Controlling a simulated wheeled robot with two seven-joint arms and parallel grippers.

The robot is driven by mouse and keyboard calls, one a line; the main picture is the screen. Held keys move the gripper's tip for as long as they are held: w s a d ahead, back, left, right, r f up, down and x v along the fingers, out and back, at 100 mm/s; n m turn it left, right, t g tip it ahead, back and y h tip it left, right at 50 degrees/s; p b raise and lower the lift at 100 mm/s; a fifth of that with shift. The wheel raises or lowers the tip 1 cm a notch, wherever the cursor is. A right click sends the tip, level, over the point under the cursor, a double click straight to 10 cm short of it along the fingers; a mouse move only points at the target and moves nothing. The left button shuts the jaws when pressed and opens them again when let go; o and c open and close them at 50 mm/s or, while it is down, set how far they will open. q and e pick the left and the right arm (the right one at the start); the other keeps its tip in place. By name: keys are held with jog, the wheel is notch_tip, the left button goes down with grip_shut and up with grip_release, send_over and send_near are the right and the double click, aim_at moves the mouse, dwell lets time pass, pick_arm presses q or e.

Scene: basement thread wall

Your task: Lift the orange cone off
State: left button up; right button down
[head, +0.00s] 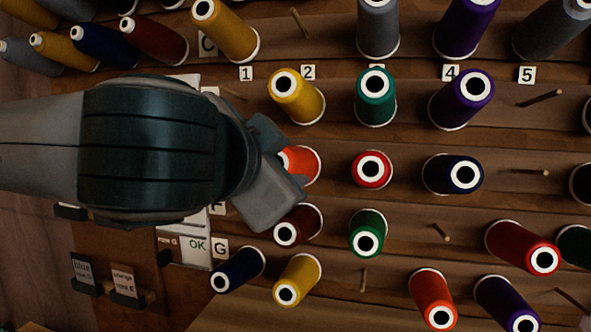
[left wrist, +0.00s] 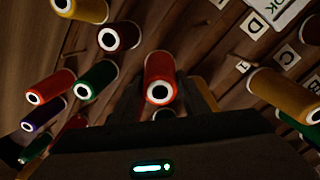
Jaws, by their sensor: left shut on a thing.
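The orange cone (head: 304,163) is in the second full row of the thread wall in the head view, left of a red cone (head: 371,169). My left gripper (head: 290,172) covers its left part and is shut on it. In the left wrist view the orange cone (left wrist: 160,72) stands between the two fingers, its white-ringed end toward the camera. Its base and peg are hidden, so I cannot tell whether it is clear of the peg. My right gripper is not in view.
A yellow cone (head: 297,97) sits just above and a dark brown cone (head: 299,224) just below, both close to my gripper. A green cone (head: 376,97) is up to the right. A bare peg (head: 441,232) shows lower right. Small label cards (head: 124,282) stand at lower left.

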pick_arm(q)
jog(key=b+v, duration=0.2)
jog(key=v, duration=0.5)
jog(key=shift+s, duration=0.35)
jog(key=shift+a, duration=0.1)
dwell(0.4)
jog(key=s+r, duration=0.1)
jog(key=s, duration=0.1)
jog(key=s+a+r, duration=0.1)
jog(key=shift+s+a+r+b, duration=0.1)
jog(key=shift+s+r+b, duration=0.25)
jog(key=shift+r, duration=0.05)
jog(key=shift+a, duration=0.1)
dwell(0.5)
